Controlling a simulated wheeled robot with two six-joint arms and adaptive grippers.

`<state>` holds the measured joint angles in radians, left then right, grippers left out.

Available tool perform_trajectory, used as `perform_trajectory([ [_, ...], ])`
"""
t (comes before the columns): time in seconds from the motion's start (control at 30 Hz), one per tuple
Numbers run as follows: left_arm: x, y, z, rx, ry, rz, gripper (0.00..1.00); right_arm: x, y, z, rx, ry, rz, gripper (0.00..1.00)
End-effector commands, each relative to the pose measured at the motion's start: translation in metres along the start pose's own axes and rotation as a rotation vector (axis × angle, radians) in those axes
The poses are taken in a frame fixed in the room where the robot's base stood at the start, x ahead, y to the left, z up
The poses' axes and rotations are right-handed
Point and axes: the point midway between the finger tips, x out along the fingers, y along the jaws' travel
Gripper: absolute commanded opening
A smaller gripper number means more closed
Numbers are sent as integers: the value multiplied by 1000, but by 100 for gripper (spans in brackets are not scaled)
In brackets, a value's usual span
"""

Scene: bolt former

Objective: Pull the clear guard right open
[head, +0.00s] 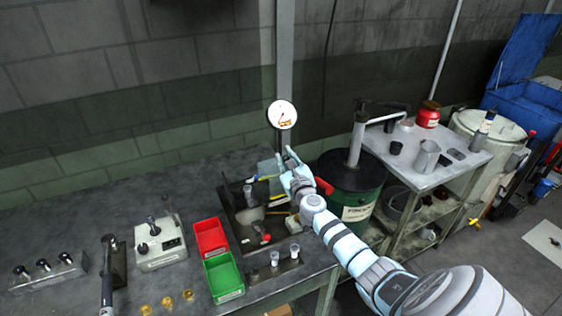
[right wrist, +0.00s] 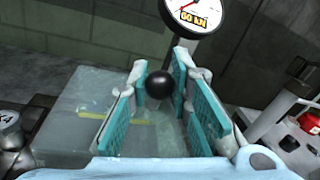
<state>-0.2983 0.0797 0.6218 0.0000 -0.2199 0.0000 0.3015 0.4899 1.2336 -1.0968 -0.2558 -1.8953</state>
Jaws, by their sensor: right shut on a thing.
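The clear guard (right wrist: 95,100) is a see-through panel, in the right wrist view left of and behind my fingers. In the head view it shows only faintly beside the dark bolt former (head: 240,212), behind my gripper. A black ball knob (right wrist: 159,84) sits between the teal finger pads in the right wrist view. My right gripper (head: 289,158) is shut on this knob; it also shows in the right wrist view (right wrist: 160,75). In the head view the gripper hides the knob. I cannot see how the knob joins the guard. My left gripper is not in view.
A round gauge (head: 282,114) stands on a post just behind the gripper. Red (head: 210,238) and green (head: 223,277) bins and a control box (head: 160,245) are on the bench to the left. A dark green drum (head: 350,190) and a grey cart (head: 425,150) stand to the right.

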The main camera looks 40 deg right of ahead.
Motion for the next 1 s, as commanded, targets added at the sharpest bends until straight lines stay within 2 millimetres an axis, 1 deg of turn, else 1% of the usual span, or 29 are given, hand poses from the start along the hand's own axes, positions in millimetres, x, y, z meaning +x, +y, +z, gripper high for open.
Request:
perform_trajectory([
  [0.03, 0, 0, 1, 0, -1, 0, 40, 0, -3, -1, -2, 2, -6, 0],
  [0.2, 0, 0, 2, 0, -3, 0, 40, 0, -4, 0, -3, 2, -8, 0],
  [0.23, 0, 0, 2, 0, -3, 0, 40, 0, -4, 0, -3, 2, -8, 22],
  [0.33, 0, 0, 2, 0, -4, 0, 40, 0, -3, 0, -3, 2, -7, 38],
  [0.37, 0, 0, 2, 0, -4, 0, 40, 0, -2, 0, -3, 2, -6, 40],
  [0.63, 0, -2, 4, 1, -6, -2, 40, 1, 1, 1, -2, 0, -1, 40],
  [0.73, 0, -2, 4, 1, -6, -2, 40, -7, 1, 1, -2, -2, 0, 40],
  [0.77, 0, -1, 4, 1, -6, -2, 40, -11, 1, 0, -2, -2, 0, 40],
  [0.87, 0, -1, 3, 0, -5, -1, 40, -35, 1, 0, -4, -1, 2, 40],
  [1.0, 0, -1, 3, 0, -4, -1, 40, -76, 0, -1, -3, 2, 3, 40],
])
